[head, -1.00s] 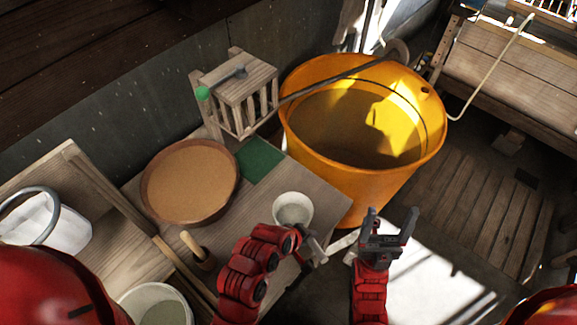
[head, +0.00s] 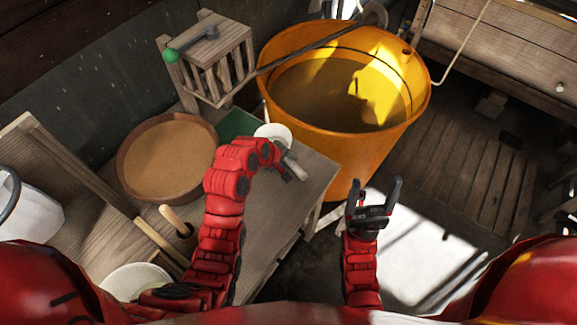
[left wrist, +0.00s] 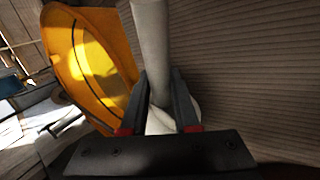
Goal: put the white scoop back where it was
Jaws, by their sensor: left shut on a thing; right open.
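My left gripper (head: 288,170) is shut on the white scoop. The scoop's pale round bowl (head: 272,131) shows beyond my wrist, at the right edge of the green mat (head: 236,124), and my arm hides part of it. In the left wrist view the scoop's white handle (left wrist: 151,40) runs between the fingers, with a rounded white part below. Whether the scoop touches the table or mat, I cannot tell. My right gripper (head: 374,203) is open and empty, right of the table and in front of the orange bucket.
A round brown pan of sandy material (head: 165,158) sits left of the mat. A slatted wooden box (head: 215,62) stands behind. The big orange bucket (head: 335,150) is close on the right. A wooden-handled tool (head: 176,220) and a pale bowl (head: 135,283) are near front left.

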